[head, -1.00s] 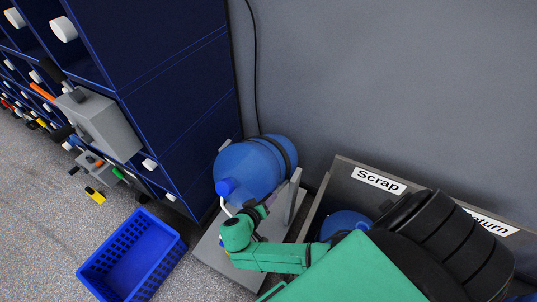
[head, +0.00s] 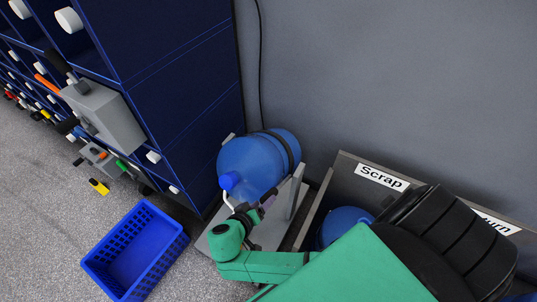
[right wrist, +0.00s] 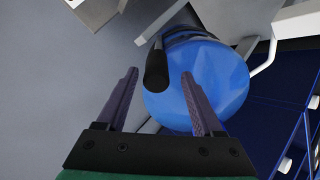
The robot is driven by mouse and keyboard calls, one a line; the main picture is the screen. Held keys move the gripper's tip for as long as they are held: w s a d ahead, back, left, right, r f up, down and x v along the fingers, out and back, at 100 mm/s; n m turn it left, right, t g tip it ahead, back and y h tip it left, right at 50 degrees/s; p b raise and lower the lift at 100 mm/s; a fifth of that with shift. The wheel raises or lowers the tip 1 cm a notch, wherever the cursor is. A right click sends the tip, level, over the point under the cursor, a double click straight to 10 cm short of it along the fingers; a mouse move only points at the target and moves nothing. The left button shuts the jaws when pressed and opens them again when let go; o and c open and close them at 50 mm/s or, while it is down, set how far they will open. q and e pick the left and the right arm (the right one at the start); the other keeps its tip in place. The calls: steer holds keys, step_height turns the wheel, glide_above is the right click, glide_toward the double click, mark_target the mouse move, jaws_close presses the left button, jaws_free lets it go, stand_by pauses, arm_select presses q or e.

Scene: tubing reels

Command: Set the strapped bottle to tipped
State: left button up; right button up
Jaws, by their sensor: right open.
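In the right wrist view the bottle (right wrist: 215,80) lies beyond my fingers, and a black handle (right wrist: 157,68) shows between the fingertips, with gaps on both sides. My right gripper (head: 262,206) is open in front of the bottle; it also shows in the right wrist view (right wrist: 160,75). My left gripper is not in view.
A blue basket (head: 140,250) stands on the floor at the left. A dark blue cabinet (head: 180,100) rises beside the bottle, with a grey box (head: 104,115) on its front. A grey bin labelled Scrap (head: 346,165) is to the right, partly hidden by my arm.

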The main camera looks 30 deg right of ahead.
steer(key=v, duration=0.8)
steer(key=shift+s+a, duration=0.15)
steer(key=shift+a, duration=0.05)
steer(key=shift+r, duration=0.1)
